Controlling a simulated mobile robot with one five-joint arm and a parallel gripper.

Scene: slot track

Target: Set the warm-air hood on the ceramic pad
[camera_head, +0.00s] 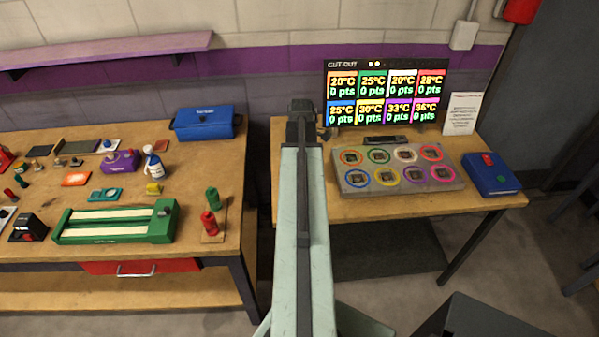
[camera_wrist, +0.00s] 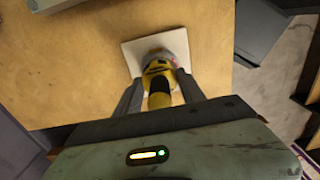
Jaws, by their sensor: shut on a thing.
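The warm-air hood (camera_wrist: 156,68) is yellow with a grey rim at its far end and a dark band. In the wrist view it sits between the two dark fingers of my gripper (camera_wrist: 160,80), which is shut on it. The ceramic pad (camera_wrist: 134,54) is a pale square on the wooden table, directly beyond the hood. The hood covers the pad's middle, and I cannot tell whether they touch. In the head view my arm hides both, and only the back of my gripper (camera_head: 302,112) shows, over the right table's left end.
On the right table (camera_head: 350,209) are a grey board (camera_head: 398,187) with coloured rings, a blue case (camera_head: 492,180) and a score screen (camera_head: 385,95). A gap separates the tables.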

